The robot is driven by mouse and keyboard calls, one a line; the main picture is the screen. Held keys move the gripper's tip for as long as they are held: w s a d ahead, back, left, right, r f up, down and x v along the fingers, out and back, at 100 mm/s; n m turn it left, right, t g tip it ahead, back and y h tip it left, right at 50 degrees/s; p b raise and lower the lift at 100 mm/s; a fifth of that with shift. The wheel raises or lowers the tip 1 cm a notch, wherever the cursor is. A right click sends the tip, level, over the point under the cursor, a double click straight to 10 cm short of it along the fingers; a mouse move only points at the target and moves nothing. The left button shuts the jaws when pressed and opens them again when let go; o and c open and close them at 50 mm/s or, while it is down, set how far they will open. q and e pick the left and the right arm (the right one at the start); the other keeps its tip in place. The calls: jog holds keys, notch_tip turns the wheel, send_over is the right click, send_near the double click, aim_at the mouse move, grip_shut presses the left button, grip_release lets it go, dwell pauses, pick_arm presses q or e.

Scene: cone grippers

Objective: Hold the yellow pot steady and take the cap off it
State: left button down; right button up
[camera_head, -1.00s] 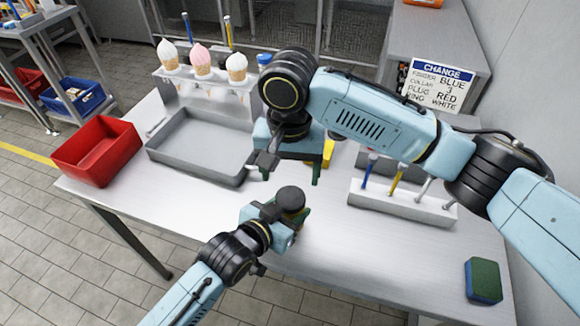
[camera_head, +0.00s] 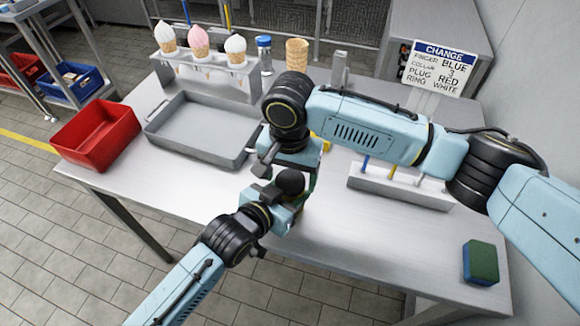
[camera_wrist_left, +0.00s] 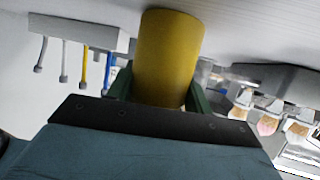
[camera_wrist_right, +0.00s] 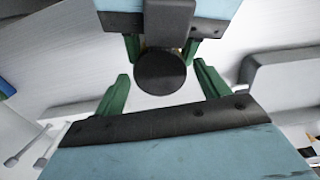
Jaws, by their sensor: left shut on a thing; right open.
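The yellow pot (camera_wrist_left: 168,58) stands out between the green fingers of my left gripper (camera_wrist_left: 158,88), which is shut on it. In the head view the pot is hidden by the cap and grippers. The round black cap (camera_wrist_right: 161,73) sits on top; it also shows in the head view (camera_head: 290,182). My right gripper (camera_wrist_right: 161,82) is open above it, with one green finger on each side of the cap. Gaps show between fingers and cap. I cannot tell whether the pot touches the table.
A grey tray (camera_head: 157,137) and a red bin (camera_head: 97,137) stand to the left. A holder (camera_head: 215,72) with three ice-cream cones, a blue-capped jar (camera_head: 264,55) and an empty cone (camera_head: 297,54) are behind. A tool rack (camera_head: 420,190) and a sponge (camera_head: 481,262) are right.

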pick_arm(q)
jog(key=shift+f, duration=0.15)
pick_arm(e)
jog(key=c, duration=1)
jog(key=n, duration=0.6)
jog(key=shift+n, duration=0.3)
jog(key=o, duration=1.1)
